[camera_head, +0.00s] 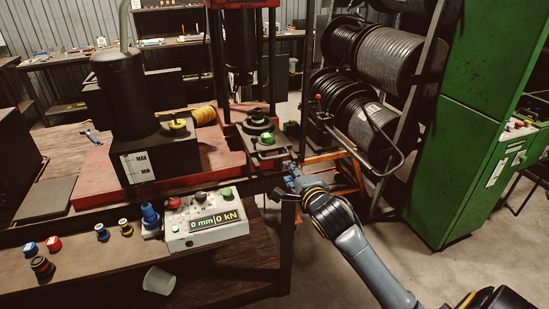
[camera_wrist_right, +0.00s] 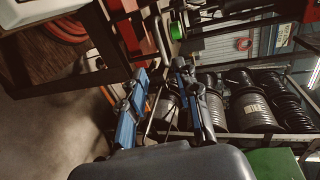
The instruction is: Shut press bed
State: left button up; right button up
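The press (camera_head: 240,50) has a red frame and a dark ram at the top centre of the head view. Below the ram, a grey press bed (camera_head: 262,153) sticks out towards me, carrying a black round die (camera_head: 258,123) and a green round part (camera_head: 267,138). The green part also shows in the wrist view (camera_wrist_right: 178,31). My right gripper (camera_head: 289,174) is just in front of and to the right of the bed, apparently not touching it. In the wrist view its blue fingers (camera_wrist_right: 160,72) are apart with nothing held between them. My left gripper is out of view.
A control box (camera_head: 205,222) reading 0 mm and 0 kN sits on the wooden bench, with several coloured knobs to its left. A white cup (camera_head: 159,280) is near the bench edge. Hose reels (camera_head: 375,60) and a green cabinet (camera_head: 475,120) stand on the right.

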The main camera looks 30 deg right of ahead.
aim_at(275, 158)
jog(key=p+x, duration=0.3)
jog(key=x, duration=1)
jog(key=shift+w+d+f, duration=0.1)
jog(key=shift+w, duration=0.05)
grip_shut()
